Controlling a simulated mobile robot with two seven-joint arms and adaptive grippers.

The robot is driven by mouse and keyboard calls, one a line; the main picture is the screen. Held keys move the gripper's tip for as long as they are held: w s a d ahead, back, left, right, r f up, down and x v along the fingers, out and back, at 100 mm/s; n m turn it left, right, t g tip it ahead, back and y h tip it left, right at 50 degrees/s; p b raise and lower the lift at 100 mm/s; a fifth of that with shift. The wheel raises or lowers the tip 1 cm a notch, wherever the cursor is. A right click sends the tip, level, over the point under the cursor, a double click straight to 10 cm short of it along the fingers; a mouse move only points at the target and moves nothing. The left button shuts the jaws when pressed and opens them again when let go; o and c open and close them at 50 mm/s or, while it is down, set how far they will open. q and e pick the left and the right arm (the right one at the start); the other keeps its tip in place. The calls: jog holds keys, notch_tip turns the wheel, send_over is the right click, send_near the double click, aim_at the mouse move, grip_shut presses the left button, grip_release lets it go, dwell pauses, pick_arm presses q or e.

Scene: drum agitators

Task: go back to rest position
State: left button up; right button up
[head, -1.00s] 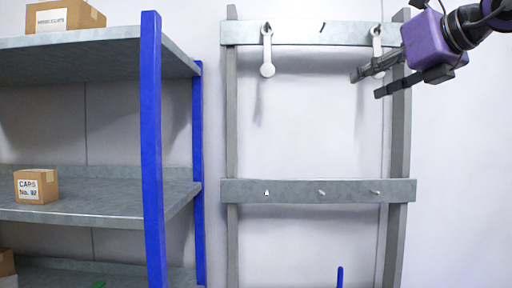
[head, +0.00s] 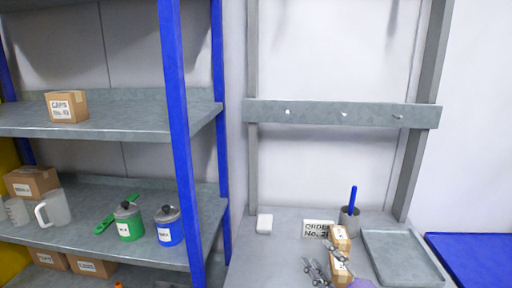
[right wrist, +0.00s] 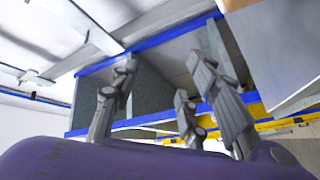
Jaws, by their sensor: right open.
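My right gripper (head: 319,259) shows at the bottom edge of the head view, low over the grey bench, with only a bit of its purple body in the picture. Its grey fingers are apart with nothing between them. In the right wrist view the fingers (right wrist: 160,92) are also spread and empty, with shelving behind them. The left gripper is in neither view. The lower peg rail (head: 343,113) has several bare pegs. The upper rail is outside the head view now.

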jog(key=s+d+f+m+g+h, duration=0.2)
jog(key=s+f+m+h, duration=0.25)
jog(key=s+f, duration=0.4)
jog(key=s+d+f+m+g+h, duration=0.1)
jog(key=s+d+f+m+h, duration=0.15)
jog(key=s+f+m, duration=0.65)
jog(key=s+a+f+m+g+h, duration=0.1)
jog(key=s+f+g, duration=0.4)
jog(key=s+f, duration=0.8)
notch_tip(320, 180, down, 2)
jog(key=shift+s+a+f+m+g+h, duration=0.1)
jog(key=shift+s+a+m+g+h, duration=0.25)
jog(key=shift+a+m, duration=0.35)
